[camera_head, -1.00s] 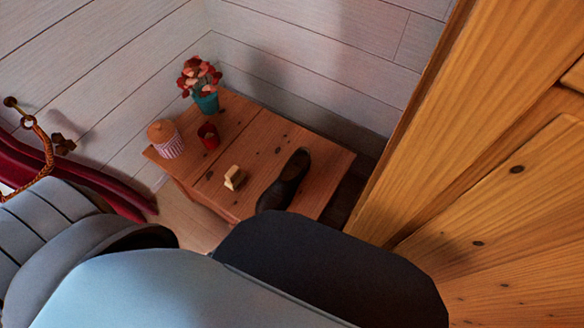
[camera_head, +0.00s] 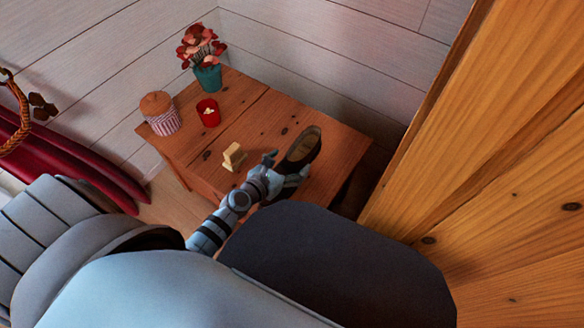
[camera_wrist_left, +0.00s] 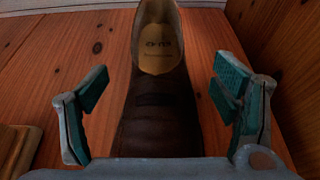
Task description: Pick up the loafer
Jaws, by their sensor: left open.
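The dark loafer (camera_head: 303,148) lies on the wooden table, its open heel end toward the back. In the left wrist view the loafer (camera_wrist_left: 158,100) runs up the middle, with a tan insole showing. My left gripper (camera_head: 283,169) is over the near part of the loafer. In the left wrist view its two teal-padded fingers (camera_wrist_left: 161,98) are spread wide, one on each side of the shoe, with gaps between pads and shoe. The toe end is hidden below the gripper's palm. My right gripper is not in view.
On the table (camera_head: 262,120) stand a small pale block (camera_head: 234,156), a red candle cup (camera_head: 208,113), a striped jar with a brown lid (camera_head: 160,113) and a flower pot (camera_head: 207,77). A tall wooden panel (camera_head: 500,130) rises at the right. Plank walls are behind.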

